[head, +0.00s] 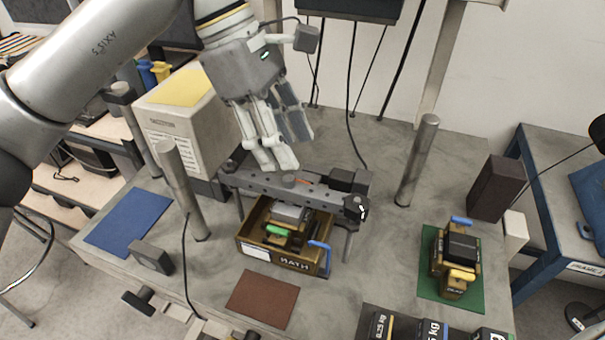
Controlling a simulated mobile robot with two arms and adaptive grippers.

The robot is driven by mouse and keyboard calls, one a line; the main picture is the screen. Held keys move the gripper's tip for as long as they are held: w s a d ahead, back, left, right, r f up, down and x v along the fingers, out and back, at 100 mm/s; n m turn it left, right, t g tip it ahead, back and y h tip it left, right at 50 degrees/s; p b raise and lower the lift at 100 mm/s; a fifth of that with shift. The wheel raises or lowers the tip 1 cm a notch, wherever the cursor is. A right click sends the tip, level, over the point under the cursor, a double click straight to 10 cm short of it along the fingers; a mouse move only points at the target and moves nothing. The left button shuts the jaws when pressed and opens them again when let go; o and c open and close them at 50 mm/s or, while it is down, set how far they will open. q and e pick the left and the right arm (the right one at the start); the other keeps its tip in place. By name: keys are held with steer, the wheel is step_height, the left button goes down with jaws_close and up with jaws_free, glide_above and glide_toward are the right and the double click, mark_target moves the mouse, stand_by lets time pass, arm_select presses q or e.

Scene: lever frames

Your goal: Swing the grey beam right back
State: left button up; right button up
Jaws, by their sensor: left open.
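My left gripper (276,158) is open and points down, just behind and above the beam's left half. Its fingertips look close to the beam, but I cannot tell whether they touch it. My right gripper is not in view.
Two metal posts (183,190) and (416,160) stand left and right. The crate holds several parts, one with a green handle. A blue mat (128,222), a brown mat (262,299) and a green mat (428,282) lie on the grey table (370,245). A beige box (180,115) stands at the back left.

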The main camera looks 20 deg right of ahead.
mark_target(307, 189)
arm_select(q)
steer(key=x, duration=0.5)
steer(key=shift+f+p, duration=0.1)
steer(key=shift+p, duration=0.25)
steer(key=shift+x, duration=1.7)
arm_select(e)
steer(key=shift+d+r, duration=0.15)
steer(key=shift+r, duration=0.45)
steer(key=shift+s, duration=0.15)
arm_select(q)
steer(key=c, duration=0.4)
jaws_close()
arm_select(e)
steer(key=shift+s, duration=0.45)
